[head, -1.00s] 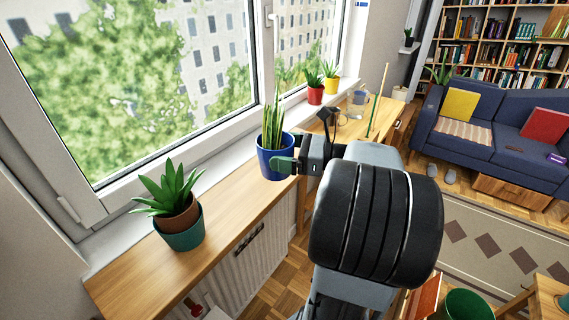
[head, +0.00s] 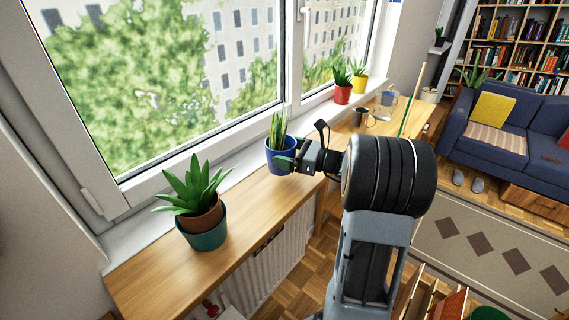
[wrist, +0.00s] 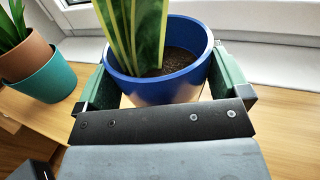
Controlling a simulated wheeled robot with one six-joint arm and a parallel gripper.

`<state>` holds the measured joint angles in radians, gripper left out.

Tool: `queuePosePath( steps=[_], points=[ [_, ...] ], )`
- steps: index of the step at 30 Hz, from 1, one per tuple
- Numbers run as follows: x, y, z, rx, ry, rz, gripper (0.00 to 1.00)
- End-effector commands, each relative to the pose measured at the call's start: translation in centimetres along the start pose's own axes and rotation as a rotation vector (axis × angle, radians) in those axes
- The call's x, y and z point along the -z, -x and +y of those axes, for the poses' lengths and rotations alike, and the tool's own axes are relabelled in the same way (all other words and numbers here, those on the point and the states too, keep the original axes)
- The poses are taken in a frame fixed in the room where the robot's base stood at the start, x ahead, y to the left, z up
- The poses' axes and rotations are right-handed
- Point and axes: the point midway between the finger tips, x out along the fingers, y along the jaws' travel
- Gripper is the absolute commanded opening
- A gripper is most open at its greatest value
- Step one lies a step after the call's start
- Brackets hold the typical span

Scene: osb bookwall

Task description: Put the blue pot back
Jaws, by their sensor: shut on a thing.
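The blue pot (head: 277,163) holds a tall, upright, yellow-edged plant and stands upright at the wooden sill board below the window. In the wrist view the blue pot (wrist: 160,88) fills the space between the green fingers. My gripper (head: 285,160) is shut on the pot from the right side; in the wrist view its fingers (wrist: 162,82) lie on both sides of it. I cannot tell whether the pot's base touches the board, since the gripper and its front hide part of it.
A teal pot (head: 205,236) with a succulent stands nearer on the board (head: 170,285). Bare board lies between the two pots. Red (head: 342,94) and yellow (head: 359,85) pots stand on the far sill. A mug (head: 366,118) and glass jug (head: 387,101) stand beyond my gripper.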

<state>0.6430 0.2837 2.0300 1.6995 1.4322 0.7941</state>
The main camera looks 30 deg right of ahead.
Motion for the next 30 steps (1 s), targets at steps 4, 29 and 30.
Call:
queuePosePath(
  steps=[4, 29, 30],
  points=[
    [0.2, -0.3, -0.1, -0.001, 0.002, -0.003, 0.57],
    [4.3, -0.9, -0.2, -0.002, 0.001, 0.0, 1.0],
    [4.3, -0.9, -0.2, -0.002, 0.001, 0.0, 1.0]
  ],
)
